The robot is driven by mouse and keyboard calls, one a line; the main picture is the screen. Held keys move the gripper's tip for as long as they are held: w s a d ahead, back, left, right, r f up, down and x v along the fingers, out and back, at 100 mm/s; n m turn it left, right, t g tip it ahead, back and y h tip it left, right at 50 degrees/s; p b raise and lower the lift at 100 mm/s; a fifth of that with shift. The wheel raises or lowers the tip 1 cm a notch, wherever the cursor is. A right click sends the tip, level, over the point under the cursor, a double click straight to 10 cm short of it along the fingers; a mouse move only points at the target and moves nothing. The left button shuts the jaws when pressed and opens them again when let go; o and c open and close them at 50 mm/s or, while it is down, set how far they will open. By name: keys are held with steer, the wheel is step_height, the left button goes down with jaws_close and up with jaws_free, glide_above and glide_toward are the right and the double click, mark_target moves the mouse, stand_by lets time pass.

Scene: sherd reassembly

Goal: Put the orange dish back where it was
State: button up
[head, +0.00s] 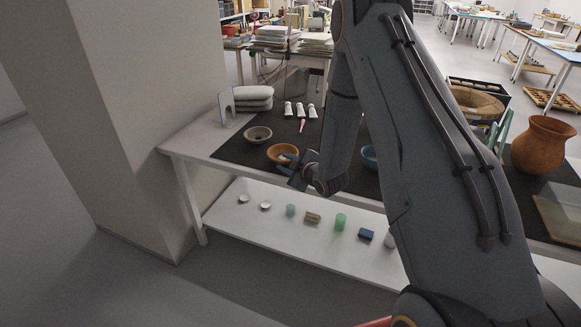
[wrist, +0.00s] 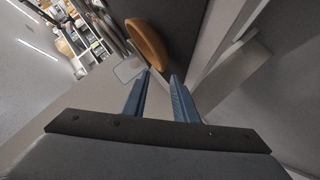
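The orange dish (head: 281,152) sits on the dark mat near the table's front edge in the head view. It also shows in the wrist view (wrist: 148,42), just past my fingertips. My gripper (head: 283,164) is at the dish's near right side, with its blue fingers overlapping the dish's edge in the picture. In the wrist view my gripper (wrist: 161,76) has its two fingers apart, with a clear gap between them. The dish's near edge lies close to the opening between the tips. I cannot tell whether a finger touches it.
A grey bowl (head: 258,134) stands behind and left of the dish. A blue bowl (head: 369,156) is to the right, partly hidden by my arm. White tubes (head: 300,110) and a pink tool (head: 302,126) lie behind. A lower white shelf (head: 285,236) holds several small items.

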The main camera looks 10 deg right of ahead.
steer(key=v, duration=0.3)
steer(key=shift+s+r, duration=0.1)
steer(key=shift+s, duration=0.1)
steer(key=s+r+m+g+h, duration=0.1)
steer(key=s+r+m+g, duration=0.3)
steer(key=s, duration=0.7)
steer(key=s+r+m+g+h, duration=0.2)
steer(key=s+r+m+g, duration=0.1)
steer(key=s, duration=0.9)
steer(key=s+r+m+g+h, duration=0.1)
steer(key=s+r+m+g, duration=0.3)
steer(key=s, duration=0.8)
steer(key=shift+r+m+g, duration=0.3)
steer(key=shift+m+g, duration=0.6)
steer(key=shift+m, duration=0.2)
